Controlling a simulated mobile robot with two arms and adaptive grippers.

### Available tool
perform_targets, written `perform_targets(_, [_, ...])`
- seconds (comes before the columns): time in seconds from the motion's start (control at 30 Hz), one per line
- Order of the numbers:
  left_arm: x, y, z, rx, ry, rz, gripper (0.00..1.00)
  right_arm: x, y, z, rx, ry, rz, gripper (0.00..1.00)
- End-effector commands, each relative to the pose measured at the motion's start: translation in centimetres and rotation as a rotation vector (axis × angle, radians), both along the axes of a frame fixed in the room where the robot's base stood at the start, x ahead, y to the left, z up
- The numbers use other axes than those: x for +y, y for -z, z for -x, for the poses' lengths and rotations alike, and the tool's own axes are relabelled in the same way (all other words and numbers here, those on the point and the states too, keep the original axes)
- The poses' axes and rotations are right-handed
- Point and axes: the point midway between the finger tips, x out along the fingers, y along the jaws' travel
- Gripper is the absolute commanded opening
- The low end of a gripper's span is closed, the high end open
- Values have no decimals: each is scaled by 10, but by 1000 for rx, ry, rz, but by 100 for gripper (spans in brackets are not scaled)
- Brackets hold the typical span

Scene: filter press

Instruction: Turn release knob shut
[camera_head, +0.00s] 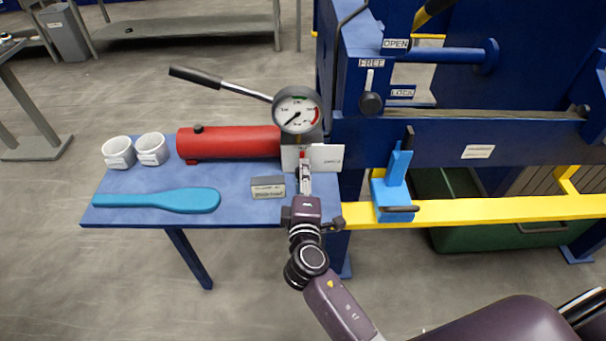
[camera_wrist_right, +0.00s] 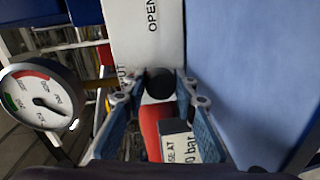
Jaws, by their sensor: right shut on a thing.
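The release knob (camera_wrist_right: 160,84) is a small black round part between the fingertips in the right wrist view. A white plate (camera_wrist_right: 145,30) behind it reads OPEN, with part of another word ending in UT. The same white plate (camera_head: 328,157) shows in the head view below the gauge. My right gripper (camera_head: 304,172) reaches up to it from the front and hides most of the knob there. In the wrist view my right gripper (camera_wrist_right: 160,92) is shut on the knob, one finger on each side. My left gripper is not in view.
A dial gauge (camera_head: 298,110), red pump cylinder (camera_head: 230,143) and pump lever (camera_head: 196,77) stand close behind and left. A grey block (camera_head: 268,187), blue paddle (camera_head: 155,200) and two white cups (camera_head: 118,152) are on the blue table (camera_head: 250,212). The blue press frame (camera_head: 440,140) and yellow rail (camera_head: 500,209) lie right.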

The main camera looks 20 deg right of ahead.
Motion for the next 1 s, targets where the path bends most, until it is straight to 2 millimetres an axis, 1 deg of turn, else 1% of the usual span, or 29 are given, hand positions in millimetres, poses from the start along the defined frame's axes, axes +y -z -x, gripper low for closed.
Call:
perform_targets(0.03, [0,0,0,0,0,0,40,-1,1,0,2,0,3,2])
perform_targets(0.07, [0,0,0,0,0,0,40,-1,1,0,2,0,3,28])
perform_targets(0.1, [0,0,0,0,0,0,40,-1,1,0,2,1,2,33])
perform_targets(0.4, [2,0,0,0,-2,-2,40,0,1,1,1,0,1,33])
perform_targets(0.53, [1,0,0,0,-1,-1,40,4,0,12,2,-1,0,33])
perform_targets(0.67, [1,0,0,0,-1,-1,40,10,-2,34,4,-1,-2,33])
perform_targets(0.9, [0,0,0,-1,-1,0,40,24,-8,83,4,-1,0,33])
perform_targets(1.0, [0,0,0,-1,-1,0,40,28,-10,98,4,-1,1,33])
